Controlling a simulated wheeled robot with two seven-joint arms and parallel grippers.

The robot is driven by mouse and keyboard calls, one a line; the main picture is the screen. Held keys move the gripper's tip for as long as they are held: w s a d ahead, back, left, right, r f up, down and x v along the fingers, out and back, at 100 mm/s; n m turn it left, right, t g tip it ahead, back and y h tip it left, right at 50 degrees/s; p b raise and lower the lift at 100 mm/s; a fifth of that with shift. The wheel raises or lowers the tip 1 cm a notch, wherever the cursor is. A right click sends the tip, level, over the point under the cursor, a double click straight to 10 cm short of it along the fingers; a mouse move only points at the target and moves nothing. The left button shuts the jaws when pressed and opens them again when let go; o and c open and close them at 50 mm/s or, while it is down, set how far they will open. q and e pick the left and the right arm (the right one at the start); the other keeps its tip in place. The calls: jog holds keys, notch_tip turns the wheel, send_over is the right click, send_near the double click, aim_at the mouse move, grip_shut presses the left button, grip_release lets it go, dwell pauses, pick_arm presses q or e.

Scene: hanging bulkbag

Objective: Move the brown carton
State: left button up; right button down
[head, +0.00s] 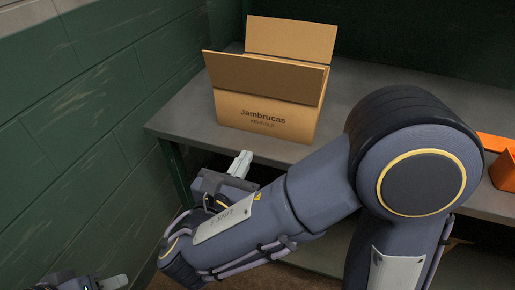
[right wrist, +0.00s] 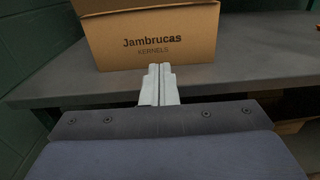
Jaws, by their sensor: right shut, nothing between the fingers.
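The brown carton (head: 268,118) stands upright on a grey table near its left end, with its top flaps raised. Its front reads "Jambrucas". In the right wrist view the carton (right wrist: 150,38) is straight ahead, beyond the fingers. My right gripper (head: 241,163) is in front of the table's front edge, just below the carton's front in the picture. Its fingers (right wrist: 160,84) are together with nothing between them, apart from the carton. My left gripper (head: 118,282) shows only in part at the bottom left corner of the head view, far from the carton; its finger opening is unclear.
The grey table (head: 185,115) has bare surface left of the carton and behind my right arm. An orange object (head: 500,165) lies on it at the right. A green block wall (head: 90,110) closes off the left side. A lower shelf with boxes (right wrist: 290,127) is under the table.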

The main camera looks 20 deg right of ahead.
send_near(267, 113)
jog(key=x, duration=0.5)
jog(key=shift+w+d, duration=0.1)
jog(key=shift+d, duration=0.1)
jog(key=shift+w+d, duration=0.4)
jog(key=shift+w, duration=0.2)
jog(key=x, duration=1.9)
jog(key=shift+w+r, duration=0.1)
jog(key=shift+w, duration=0.2)
jog(key=shift+s+a, duration=0.1)
jog(key=shift+a, duration=0.05)
